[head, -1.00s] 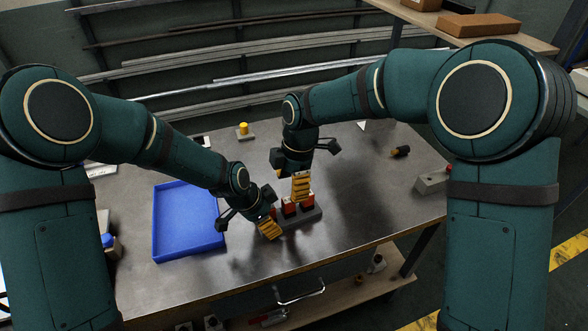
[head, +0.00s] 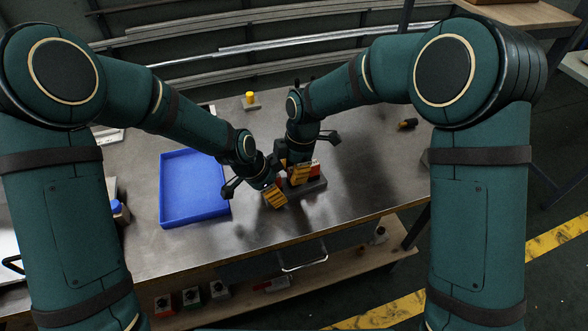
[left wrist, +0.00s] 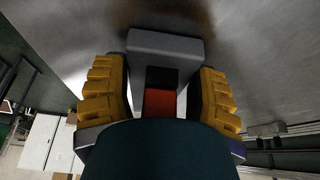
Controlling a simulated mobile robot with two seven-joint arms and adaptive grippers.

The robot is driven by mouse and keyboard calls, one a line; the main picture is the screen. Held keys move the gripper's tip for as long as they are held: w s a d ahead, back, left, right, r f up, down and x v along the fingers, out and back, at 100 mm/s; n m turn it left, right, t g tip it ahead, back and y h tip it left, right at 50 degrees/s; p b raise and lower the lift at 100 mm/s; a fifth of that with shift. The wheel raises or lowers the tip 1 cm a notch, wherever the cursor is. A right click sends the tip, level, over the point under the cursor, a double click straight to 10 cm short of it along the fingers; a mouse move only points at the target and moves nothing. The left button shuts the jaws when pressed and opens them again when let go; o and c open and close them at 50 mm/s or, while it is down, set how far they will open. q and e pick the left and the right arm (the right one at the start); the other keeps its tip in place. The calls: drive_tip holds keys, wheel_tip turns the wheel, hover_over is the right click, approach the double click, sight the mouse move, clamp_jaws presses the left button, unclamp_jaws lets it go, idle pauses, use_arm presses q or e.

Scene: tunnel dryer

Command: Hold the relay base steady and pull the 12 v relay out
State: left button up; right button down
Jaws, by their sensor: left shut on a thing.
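The grey relay base (head: 314,187) lies on the metal table, with red-orange relays (head: 315,171) standing on it. No label is readable, so I cannot tell which is the 12 V relay. My left gripper (head: 275,196) is shut on the base's near-left end. In the left wrist view its yellow fingers (left wrist: 160,98) flank the grey base (left wrist: 165,45) and a red and black relay (left wrist: 160,98). My right gripper (head: 299,177) points down among the relays from above. Its fingers hide part of them, and I cannot tell whether it is closed on one.
An empty blue tray (head: 193,215) lies left of the base. A yellow-topped piece (head: 250,100) stands at the back, and a dark cylinder (head: 407,124) lies at the right.

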use_arm(q)
drive_tip(key=shift+s+f, duration=0.1)
use_arm(e)
drive_tip(key=c, duration=1.6)
unclamp_jaws()
drive_tip(key=shift+c, duration=0.2)
clamp_jaws()
drive_tip(key=shift+r, duration=0.75)
drive_tip(key=shift+r, duration=0.75)
drive_tip(key=shift+r, duration=2.35)
